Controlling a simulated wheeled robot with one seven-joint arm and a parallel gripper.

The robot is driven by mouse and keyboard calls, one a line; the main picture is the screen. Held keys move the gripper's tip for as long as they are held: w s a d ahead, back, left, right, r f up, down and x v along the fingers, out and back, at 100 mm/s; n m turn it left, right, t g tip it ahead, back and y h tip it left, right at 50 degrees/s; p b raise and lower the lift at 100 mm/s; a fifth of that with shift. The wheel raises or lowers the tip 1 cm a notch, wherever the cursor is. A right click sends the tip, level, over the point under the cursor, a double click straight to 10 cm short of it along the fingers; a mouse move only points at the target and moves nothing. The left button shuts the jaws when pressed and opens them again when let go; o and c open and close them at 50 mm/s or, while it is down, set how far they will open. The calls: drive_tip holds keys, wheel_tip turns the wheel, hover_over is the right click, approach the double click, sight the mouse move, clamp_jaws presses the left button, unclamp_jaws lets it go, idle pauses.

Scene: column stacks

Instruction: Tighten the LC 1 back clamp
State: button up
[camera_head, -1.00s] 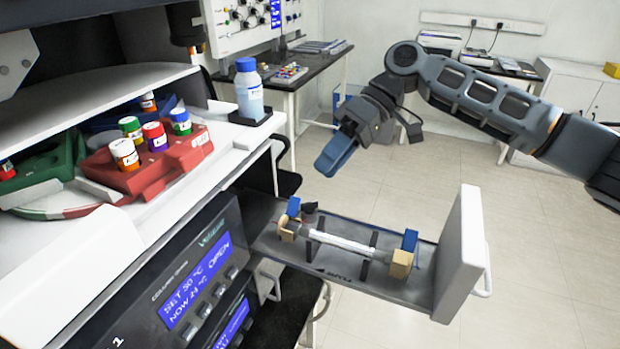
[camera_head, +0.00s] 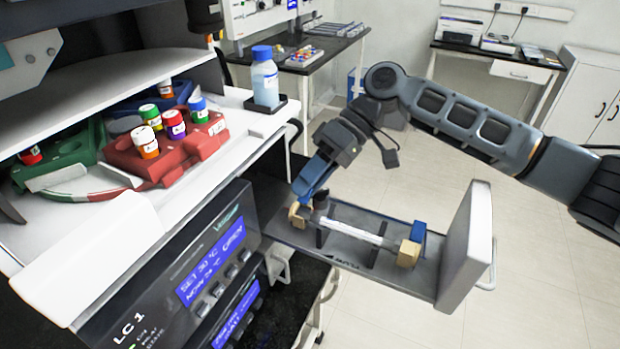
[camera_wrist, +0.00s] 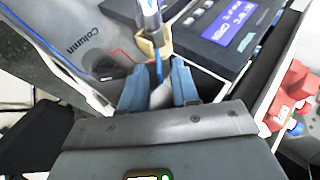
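The LC 1 drawer (camera_head: 350,258) is open, with a pale column (camera_head: 348,232) lying between two tan clamps. The back clamp (camera_head: 299,214) is at the instrument end; the front clamp (camera_head: 409,253) with its blue lever (camera_head: 418,232) is near the drawer front. My gripper (camera_head: 307,192) reaches down right at the back clamp and hides its lever in the head view. In the wrist view the blue fingers (camera_wrist: 158,88) stand apart. The tan back clamp (camera_wrist: 154,46) is just beyond them, and a thin blue part (camera_wrist: 158,72), seemingly its lever, shows between them. Contact cannot be told.
The LC 1 display panel (camera_head: 215,265) stands close beside the drawer's inner end. Above it, a shelf holds a red rack (camera_head: 150,165) of capped vials and a blue-capped bottle (camera_head: 265,82). The tall drawer front (camera_head: 468,245) rises at right. Open floor lies beyond.

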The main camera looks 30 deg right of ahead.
clamp_jaws()
